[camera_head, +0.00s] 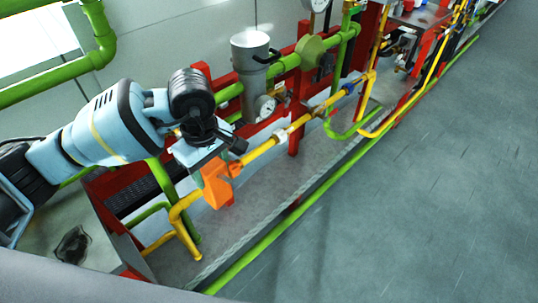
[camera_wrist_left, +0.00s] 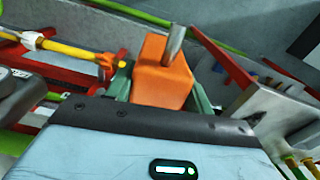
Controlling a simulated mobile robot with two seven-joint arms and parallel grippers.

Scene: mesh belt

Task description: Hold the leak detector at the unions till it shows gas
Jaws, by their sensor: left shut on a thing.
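My left gripper (camera_head: 208,162) is shut on the orange leak detector (camera_head: 216,188), beside the near end of the yellow pipe (camera_head: 262,149). In the left wrist view the detector (camera_wrist_left: 160,82) sits between the greenish fingers, with a silver rod-like part (camera_wrist_left: 174,44) in front of it. I see no gas reading on it. A pale union (camera_head: 281,136) is on the yellow pipe, with another fitting (camera_head: 318,111) farther along. The detector overlaps the pipe's near end; I cannot tell if they touch. My right gripper is not in view.
A grey cylinder (camera_head: 250,60) and a dial gauge (camera_head: 265,107) stand behind the pipe. Red posts (camera_head: 297,125) and green pipes (camera_head: 285,64) crowd the rack. A long green pipe (camera_head: 290,216) runs along the floor edge. The grey floor (camera_head: 430,200) at right is clear.

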